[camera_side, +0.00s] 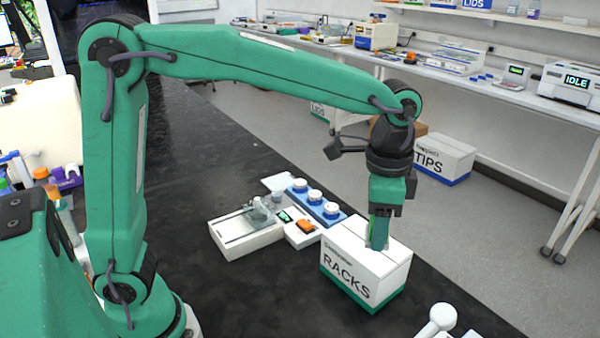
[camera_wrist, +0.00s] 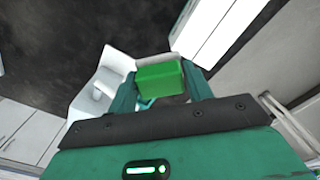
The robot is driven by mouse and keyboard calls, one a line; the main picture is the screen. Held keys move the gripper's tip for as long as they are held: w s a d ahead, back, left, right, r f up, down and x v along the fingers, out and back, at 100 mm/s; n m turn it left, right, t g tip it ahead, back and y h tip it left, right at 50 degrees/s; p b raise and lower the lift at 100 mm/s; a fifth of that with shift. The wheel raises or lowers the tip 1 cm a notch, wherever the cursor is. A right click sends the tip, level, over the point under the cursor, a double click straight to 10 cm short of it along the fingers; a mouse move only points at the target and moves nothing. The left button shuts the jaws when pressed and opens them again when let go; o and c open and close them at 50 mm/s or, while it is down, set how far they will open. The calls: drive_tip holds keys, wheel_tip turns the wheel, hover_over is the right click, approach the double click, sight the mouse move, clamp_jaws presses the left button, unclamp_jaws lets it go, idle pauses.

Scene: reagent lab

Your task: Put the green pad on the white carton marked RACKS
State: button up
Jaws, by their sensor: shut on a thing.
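The white carton marked RACKS (camera_side: 362,275), with a green band along its base, stands on the black bench in the side view. My gripper (camera_side: 378,243) points down over its top, towards the back right. The green pad (camera_wrist: 160,78) is a bright green block in the wrist view, held between the two fingers of my gripper (camera_wrist: 160,88). In the side view the fingers largely hide the pad. I cannot tell there whether the pad touches the carton's top.
Left of the carton are a blue rack (camera_side: 330,217) with white-topped jars, an orange item (camera_side: 305,226) in a small white tray, and a white instrument (camera_side: 240,238). A white rounded object (camera_side: 440,317) lies at front right. A TIPS carton (camera_side: 447,158) stands on the floor beyond.

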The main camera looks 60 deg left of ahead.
drive_tip(key=w+a+f, duration=0.2)
drive_tip(key=a, duration=0.1)
drive_tip(key=w+a+f, duration=0.2)
drive_tip(key=w+a, duration=0.1)
drive_tip(key=w+a+f, duration=0.2)
drive_tip(key=f, duration=0.1)
drive_tip(key=shift+w+a, duration=0.4)
drive_tip(key=shift+f, duration=2)
drive_tip(key=shift+f, duration=0.15)
drive_tip(key=o, duration=1)
drive_tip(key=shift+c, duration=0.2)
wheel_tip(320, 180, up, 12)
drive_tip(key=shift+r, duration=0.2)
drive_tip(key=shift+s, duration=0.1)
